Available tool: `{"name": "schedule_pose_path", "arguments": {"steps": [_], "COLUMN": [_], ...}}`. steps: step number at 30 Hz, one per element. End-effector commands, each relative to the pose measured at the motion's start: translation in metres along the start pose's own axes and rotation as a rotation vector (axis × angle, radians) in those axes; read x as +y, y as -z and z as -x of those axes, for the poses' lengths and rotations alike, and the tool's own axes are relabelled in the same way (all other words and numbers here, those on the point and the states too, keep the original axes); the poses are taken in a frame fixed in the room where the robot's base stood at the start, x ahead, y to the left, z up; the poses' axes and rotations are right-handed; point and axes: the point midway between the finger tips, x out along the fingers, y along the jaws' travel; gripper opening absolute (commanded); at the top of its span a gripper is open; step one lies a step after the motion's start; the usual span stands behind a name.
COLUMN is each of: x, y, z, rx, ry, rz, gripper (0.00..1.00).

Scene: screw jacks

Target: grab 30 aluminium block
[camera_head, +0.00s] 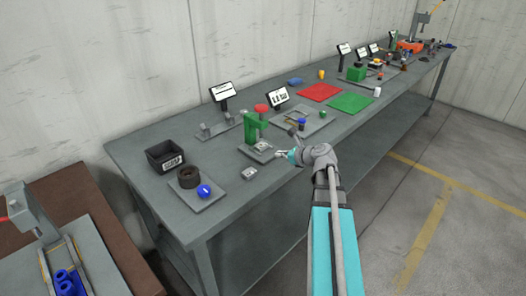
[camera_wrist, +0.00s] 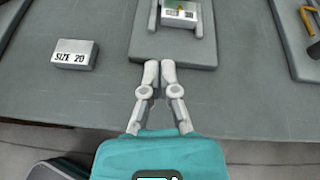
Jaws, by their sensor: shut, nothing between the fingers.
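My gripper (camera_wrist: 160,66) is shut and empty, its fingertips together at the near edge of a grey base plate (camera_wrist: 146,48). In the head view my gripper (camera_head: 279,154) is beside the green screw jack (camera_head: 257,127). A light metal block (camera_wrist: 179,14) with a white label sits on that plate between two grey rails, ahead of the fingertips and apart from them; its label is too small to read. A second metal block (camera_wrist: 75,55), labelled "SIZE 20", lies on the table to the left; the head view also shows this block (camera_head: 249,173).
A grey plate (camera_head: 203,192) with a dark ring and blue knob, and a black bin (camera_head: 165,156), are at the left. Another plate (camera_head: 318,122) stands at the right. Red (camera_head: 320,92) and green (camera_head: 350,102) mats lie farther along. The table's front edge is close.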

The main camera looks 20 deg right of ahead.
Motion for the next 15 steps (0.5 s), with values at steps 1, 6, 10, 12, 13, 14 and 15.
{"name": "schedule_pose_path", "arguments": {"steps": [1,6,10,12,13,14,15], "x": [-0.009,-0.021,-0.022,-0.022,-0.022,-0.022,-0.022], "y": [0.007,0.008,0.007,0.007,0.007,0.007,0.007], "z": [0.001,0.007,0.008,0.008,0.008,0.008,0.008], "rx": [-0.018,-0.054,-0.057,-0.057,-0.057,-0.056,-0.056], "ry": [0.019,0.048,0.051,0.050,0.050,0.050,0.050], "rz": [-0.047,-0.139,-0.147,-0.146,-0.146,-0.146,-0.145], "gripper": [0.00,0.00,0.00,0.00,0.00,0.00,0.00]}}
